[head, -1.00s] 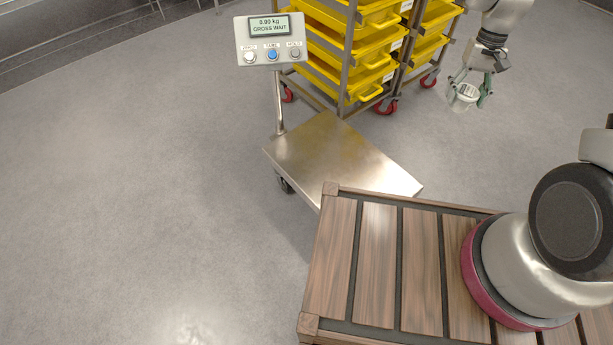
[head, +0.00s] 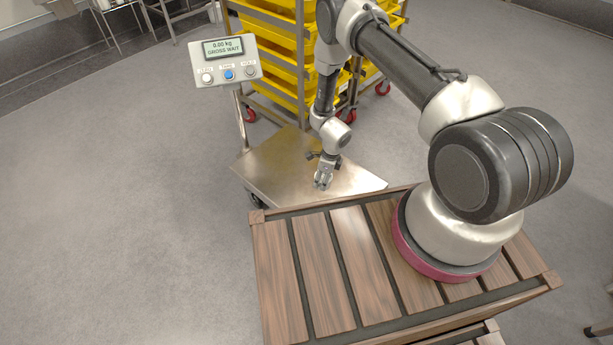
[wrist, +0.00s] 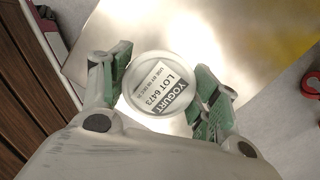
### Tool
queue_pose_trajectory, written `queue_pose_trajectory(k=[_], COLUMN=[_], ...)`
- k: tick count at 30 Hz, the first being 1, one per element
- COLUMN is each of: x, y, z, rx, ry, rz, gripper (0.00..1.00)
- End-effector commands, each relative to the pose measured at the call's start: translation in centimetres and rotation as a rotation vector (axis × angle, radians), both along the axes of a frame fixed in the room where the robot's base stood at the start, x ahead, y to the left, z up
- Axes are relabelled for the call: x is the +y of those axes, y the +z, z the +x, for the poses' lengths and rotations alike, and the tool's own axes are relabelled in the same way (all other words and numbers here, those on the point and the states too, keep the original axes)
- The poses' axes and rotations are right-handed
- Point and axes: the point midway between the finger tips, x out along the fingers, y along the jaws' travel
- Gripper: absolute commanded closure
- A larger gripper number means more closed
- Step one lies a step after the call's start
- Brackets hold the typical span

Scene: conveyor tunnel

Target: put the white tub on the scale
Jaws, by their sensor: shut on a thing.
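The white tub (wrist: 150,84), with a lid labelled "YOGURT LOT 6473", sits between the green-padded fingers of my gripper (wrist: 160,90) in the wrist view. My gripper is shut on it. In the head view my gripper (head: 324,181) is over the right part of the steel scale platform (head: 270,172), and the tub is mostly hidden there. The platform also shows behind the tub in the wrist view (wrist: 215,35). I cannot tell whether the tub touches it. The scale display (head: 223,47) reads 0.00 kg GROSS WAIT.
A wheeled rack with yellow trays (head: 275,45) stands close behind the scale. The slatted wooden platform (head: 305,280) bearing my arm is just in front of it. The scale's post (head: 242,120) rises at its left. Open grey floor (head: 110,180) lies to the left.

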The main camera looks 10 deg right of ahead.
Motion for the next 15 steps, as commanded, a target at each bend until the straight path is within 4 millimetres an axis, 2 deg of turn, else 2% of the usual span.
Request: queue_pose_trajectory(k=[9, 15], x=[-0.1, 0.0], y=[-5.3, -7.6], z=[-0.3, -0.3], rx=[0.001, 0.002], ry=[-0.029, -0.027], rz=[0.001, 0.001], gripper=[0.82, 0.82])
